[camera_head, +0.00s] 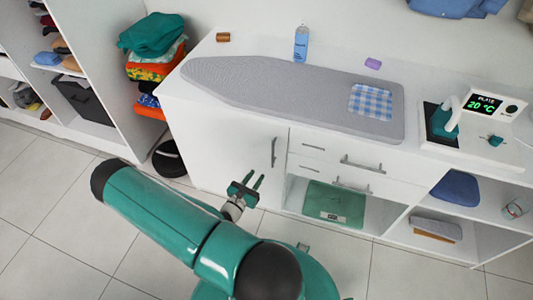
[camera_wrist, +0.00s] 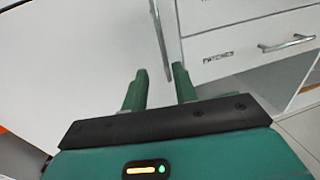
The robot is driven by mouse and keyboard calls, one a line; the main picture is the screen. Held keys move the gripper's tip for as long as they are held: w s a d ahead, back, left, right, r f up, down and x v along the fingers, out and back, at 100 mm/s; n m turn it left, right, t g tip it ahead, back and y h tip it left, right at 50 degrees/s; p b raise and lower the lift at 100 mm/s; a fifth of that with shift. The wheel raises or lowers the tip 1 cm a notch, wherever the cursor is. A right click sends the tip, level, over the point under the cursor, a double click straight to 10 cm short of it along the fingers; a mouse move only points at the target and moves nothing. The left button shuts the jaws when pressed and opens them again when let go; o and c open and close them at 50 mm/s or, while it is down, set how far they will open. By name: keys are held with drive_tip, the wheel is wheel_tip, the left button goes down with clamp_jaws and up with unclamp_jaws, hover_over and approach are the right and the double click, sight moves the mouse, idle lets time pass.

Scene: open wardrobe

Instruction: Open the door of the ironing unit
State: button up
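The ironing unit (camera_head: 178,91) is a white cabinet with an ironing board on top. Its white door (camera_head: 225,145) is shut, at the left of the front, and it fills the upper left of the wrist view (camera_wrist: 80,60). A vertical metal bar handle (camera_head: 274,152) sits near the door's right edge; it also shows in the wrist view (camera_wrist: 159,35), beyond the fingertips. My gripper (camera_head: 254,178) is in front of the door, below and left of the handle. In the wrist view my gripper (camera_wrist: 159,72) has its two green fingers apart with nothing between them.
Drawers with horizontal handles (camera_head: 362,164) are right of the door, above an open shelf with a green scale (camera_head: 334,204). A black round object (camera_head: 168,158) lies on the floor left of the unit. The tiled floor (camera_head: 60,215) at left is clear.

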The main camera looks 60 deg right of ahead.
sight(273, 154)
drive_tip(key=d, duration=1.3)
drive_tip(key=shift+s+d, duration=0.25)
drive_tip(key=shift+s, duration=0.15)
clamp_jaws()
